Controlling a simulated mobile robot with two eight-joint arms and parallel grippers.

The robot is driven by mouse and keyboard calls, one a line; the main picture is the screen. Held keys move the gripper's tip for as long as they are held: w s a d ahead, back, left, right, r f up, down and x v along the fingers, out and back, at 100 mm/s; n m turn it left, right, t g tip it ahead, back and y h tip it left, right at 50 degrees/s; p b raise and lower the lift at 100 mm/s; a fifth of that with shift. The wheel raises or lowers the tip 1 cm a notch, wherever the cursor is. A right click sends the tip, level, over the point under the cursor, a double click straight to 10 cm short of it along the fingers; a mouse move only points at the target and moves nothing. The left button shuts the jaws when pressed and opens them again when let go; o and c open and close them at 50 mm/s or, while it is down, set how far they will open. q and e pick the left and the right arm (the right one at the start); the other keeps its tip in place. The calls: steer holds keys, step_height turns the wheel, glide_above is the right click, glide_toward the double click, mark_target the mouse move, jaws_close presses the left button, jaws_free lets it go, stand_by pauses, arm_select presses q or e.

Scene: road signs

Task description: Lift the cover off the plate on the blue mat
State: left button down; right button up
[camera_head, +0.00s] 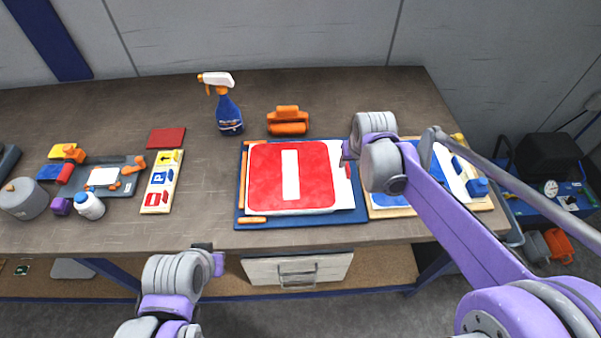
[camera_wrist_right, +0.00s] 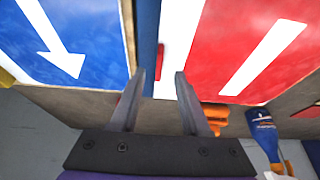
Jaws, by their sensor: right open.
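A red square cover (camera_head: 262,178) with rounded corners and a white bar lies on a white plate (camera_head: 345,202), which rests on the blue mat (camera_head: 300,223) in the middle of the workbench. The red cover (camera_wrist_right: 232,40) also fills the right of the right wrist view. My right gripper (camera_head: 347,150) is at the mat's right side, by the plate's right edge; its open fingers (camera_wrist_right: 160,92) show apart and empty over the gap between the plate and the blue sign. My left gripper (camera_head: 212,257) is low at the bench's front edge; its fingers are too small to read.
Orange strips (camera_head: 253,220) lie along the mat's left and front. A blue sign (camera_head: 440,170) on a wooden board sits right, partly behind my right arm. An orange object (camera_head: 288,121) and spray bottle (camera_head: 228,112) stand behind. A sign strip (camera_head: 161,182) is left; bench space between is clear.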

mark_target(348, 167)
steer(key=x, duration=0.4)
steer(key=shift+d, duration=0.1)
jaws_close()
